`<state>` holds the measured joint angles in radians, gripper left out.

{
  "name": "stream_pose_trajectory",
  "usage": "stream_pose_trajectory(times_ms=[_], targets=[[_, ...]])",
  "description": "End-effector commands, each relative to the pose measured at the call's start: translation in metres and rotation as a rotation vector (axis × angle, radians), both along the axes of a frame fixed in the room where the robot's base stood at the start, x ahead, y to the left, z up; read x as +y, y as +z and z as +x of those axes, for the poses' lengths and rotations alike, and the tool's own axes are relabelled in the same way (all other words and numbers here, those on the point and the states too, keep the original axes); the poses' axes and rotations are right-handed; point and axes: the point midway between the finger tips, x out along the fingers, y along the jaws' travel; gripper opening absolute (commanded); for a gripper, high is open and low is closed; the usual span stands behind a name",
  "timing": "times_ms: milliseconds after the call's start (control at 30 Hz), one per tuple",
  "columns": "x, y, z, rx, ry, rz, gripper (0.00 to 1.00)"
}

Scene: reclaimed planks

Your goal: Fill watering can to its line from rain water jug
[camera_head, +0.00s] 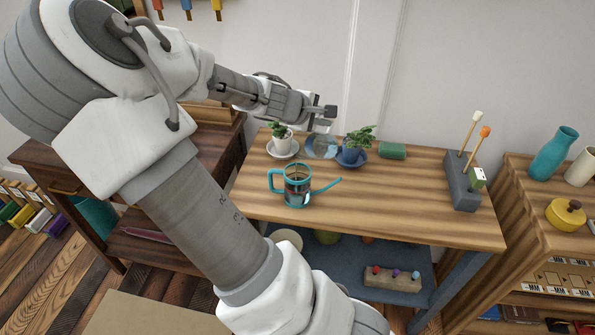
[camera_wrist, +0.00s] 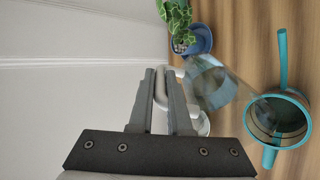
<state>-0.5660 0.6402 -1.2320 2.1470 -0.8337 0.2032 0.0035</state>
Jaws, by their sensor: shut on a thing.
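The teal watering can (camera_head: 297,199) stands upright on the plank table, with its handle to the left and its spout to the right. Its body has a see-through part; I cannot read the level or line. In the wrist view I look down into the can (camera_wrist: 251,120), at lower right. The clear rain water jug (camera_head: 322,150) is behind it, between two potted plants. In the wrist view the jug (camera_wrist: 212,84) lies just right of my fingertips. My gripper (camera_wrist: 164,75) is shut on the jug's pale handle. I cannot tell whether the jug touches the table.
A plant in a white pot (camera_head: 282,145) is left of the jug; a plant in a blue pot (camera_head: 352,156) is close on its right. A green block (camera_head: 392,151) and a grey tool holder (camera_head: 462,185) stand farther right. The table's front right is clear.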

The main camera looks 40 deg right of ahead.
Motion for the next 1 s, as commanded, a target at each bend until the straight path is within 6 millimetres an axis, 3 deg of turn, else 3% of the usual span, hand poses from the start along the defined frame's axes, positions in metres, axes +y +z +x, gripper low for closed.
stream_pose_trajectory(times_ms=[1000], targets=[[0.0014,0.0028,-0.0003,-0.005,0.0,-0.031,0.0]])
